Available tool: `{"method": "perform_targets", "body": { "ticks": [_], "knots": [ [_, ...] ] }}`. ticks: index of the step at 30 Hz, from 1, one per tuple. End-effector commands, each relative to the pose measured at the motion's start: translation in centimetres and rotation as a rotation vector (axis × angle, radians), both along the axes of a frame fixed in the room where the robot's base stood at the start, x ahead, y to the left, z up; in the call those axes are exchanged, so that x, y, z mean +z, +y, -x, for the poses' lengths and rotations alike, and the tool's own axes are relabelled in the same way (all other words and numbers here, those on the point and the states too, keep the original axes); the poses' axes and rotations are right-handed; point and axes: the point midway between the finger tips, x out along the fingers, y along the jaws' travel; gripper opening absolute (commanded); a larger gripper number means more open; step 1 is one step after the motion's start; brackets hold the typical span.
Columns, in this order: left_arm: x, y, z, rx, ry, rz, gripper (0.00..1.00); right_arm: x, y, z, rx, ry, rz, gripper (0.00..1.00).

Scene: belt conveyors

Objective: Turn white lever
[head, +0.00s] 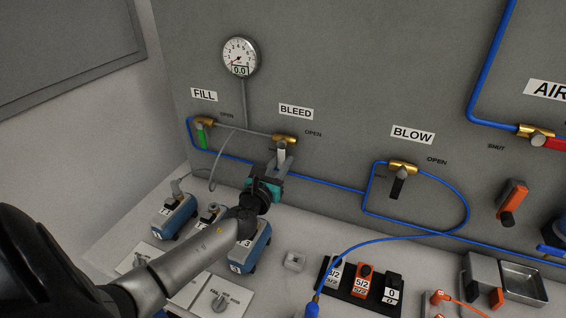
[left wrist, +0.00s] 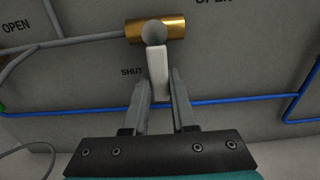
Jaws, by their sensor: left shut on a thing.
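The white lever (head: 281,151) hangs down from the brass valve (head: 285,139) under the BLEED label on the grey panel. In the left wrist view the white lever (left wrist: 158,72) points down from the brass valve (left wrist: 155,28), beside the word SHUT. My left gripper (head: 278,165) is at the lever's lower end, and in the left wrist view its two fingers (left wrist: 159,92) stand on either side of that end, shut on it. The fingers hide part of the lever's tip. My right gripper is not in view.
A green lever (head: 201,136) hangs at the FILL valve to the left, and a black lever (head: 398,186) at the BLOW valve to the right. Blue tubing (head: 330,184) runs along the panel. Several blue-grey devices (head: 174,216) stand on the bench below.

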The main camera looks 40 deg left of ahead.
Motion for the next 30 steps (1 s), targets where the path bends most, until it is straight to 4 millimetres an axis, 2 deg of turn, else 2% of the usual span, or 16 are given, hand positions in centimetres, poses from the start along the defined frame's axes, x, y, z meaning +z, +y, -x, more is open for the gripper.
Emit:
{"method": "perform_targets", "body": {
  "ticks": [13, 14, 21, 30],
  "knots": [
    [0.05, 0.14, 0.01, 0.002, 0.003, -0.016, 0.00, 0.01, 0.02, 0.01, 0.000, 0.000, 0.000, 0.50],
    [0.05, 0.14, 0.01, 0.002, 0.003, -0.016, 0.28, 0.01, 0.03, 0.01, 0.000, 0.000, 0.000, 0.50],
    [0.03, 0.10, 0.00, 0.001, 0.002, -0.012, 0.55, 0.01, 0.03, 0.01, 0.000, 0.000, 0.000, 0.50],
    [-0.01, 0.03, 0.14, 0.000, 0.002, -0.010, 0.55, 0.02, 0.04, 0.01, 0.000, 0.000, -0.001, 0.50]
  ]
}}
